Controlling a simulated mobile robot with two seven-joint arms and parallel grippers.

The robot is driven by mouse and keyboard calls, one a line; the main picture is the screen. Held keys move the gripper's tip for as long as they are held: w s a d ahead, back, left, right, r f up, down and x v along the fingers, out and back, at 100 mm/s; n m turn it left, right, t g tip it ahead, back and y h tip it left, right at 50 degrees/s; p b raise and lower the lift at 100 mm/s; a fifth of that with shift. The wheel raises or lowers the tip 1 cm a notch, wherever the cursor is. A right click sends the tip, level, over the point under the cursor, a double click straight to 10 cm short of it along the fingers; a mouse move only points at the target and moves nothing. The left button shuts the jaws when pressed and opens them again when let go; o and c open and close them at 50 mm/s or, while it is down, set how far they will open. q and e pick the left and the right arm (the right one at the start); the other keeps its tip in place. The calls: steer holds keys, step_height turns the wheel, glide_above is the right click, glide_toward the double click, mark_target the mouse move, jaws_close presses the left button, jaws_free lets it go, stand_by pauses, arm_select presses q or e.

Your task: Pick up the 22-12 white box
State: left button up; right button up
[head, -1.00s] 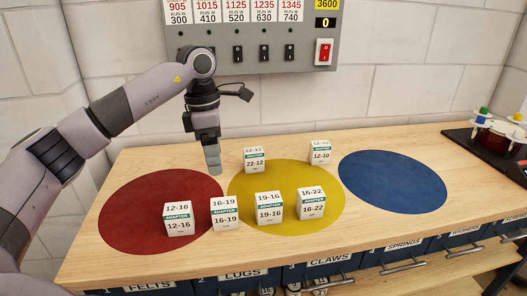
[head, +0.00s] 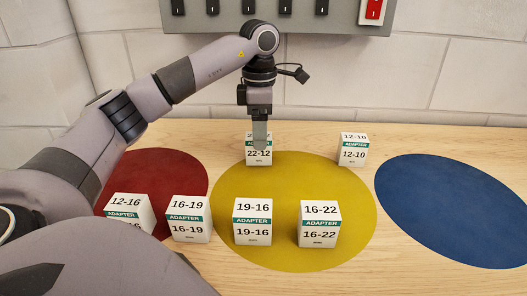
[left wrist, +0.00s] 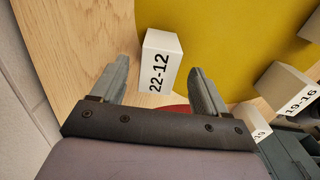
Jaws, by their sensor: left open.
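The 22-12 white box (head: 258,156) stands at the back edge of the yellow circle in the head view, partly hidden by my left gripper (head: 260,138). In the left wrist view the 22-12 white box (left wrist: 160,62) lies ahead of and between the two fingers of my left gripper (left wrist: 155,92). The left gripper is open and empty, with a finger on either side of the box's near end. Whether a finger touches it cannot be told. My right gripper is not in view.
Boxes 12-16 (head: 128,213), 16-19 (head: 189,219), 19-16 (head: 252,221) and 16-22 (head: 319,223) stand in front. The blue circle (head: 460,210) is clear. A grey switch panel (head: 330,18) hangs behind.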

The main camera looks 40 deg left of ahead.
mark_target(254, 158)
arm_select(q)
steer(key=f, duration=0.5)
steer(key=shift+a+f, duration=0.2)
steer(key=shift+f, duration=0.1)
steer(key=c, duration=1.1)
steer(key=shift+r, duration=0.1)
